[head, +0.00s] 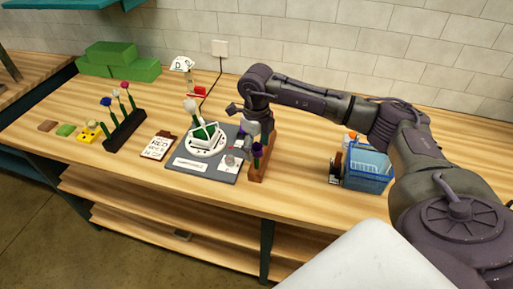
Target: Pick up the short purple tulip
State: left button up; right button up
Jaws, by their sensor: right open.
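A short purple tulip (257,151) with a green stem stands upright in a brown wooden block (258,174) at the right edge of the grey mat. My right gripper (244,137) points down from the arm that comes in from the right. It is open, just above and left of the tulip head; I cannot tell whether they touch. The wrist and fingers hide part of the block and anything behind them. My left gripper is not in view.
A white round stand with a green-and-white holder (205,133) sits on the grey mat (222,173). A dark rack (125,131) with several flowers stands left, beside a note board (158,146). A blue basket (368,167) stands right. Bare table lies between block and basket.

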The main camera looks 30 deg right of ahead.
jog(key=shift+f, duration=1.1)
jog(key=c, duration=0.9)
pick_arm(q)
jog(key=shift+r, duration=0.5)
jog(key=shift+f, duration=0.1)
pick_arm(e)
jog(key=shift+r, duration=0.1)
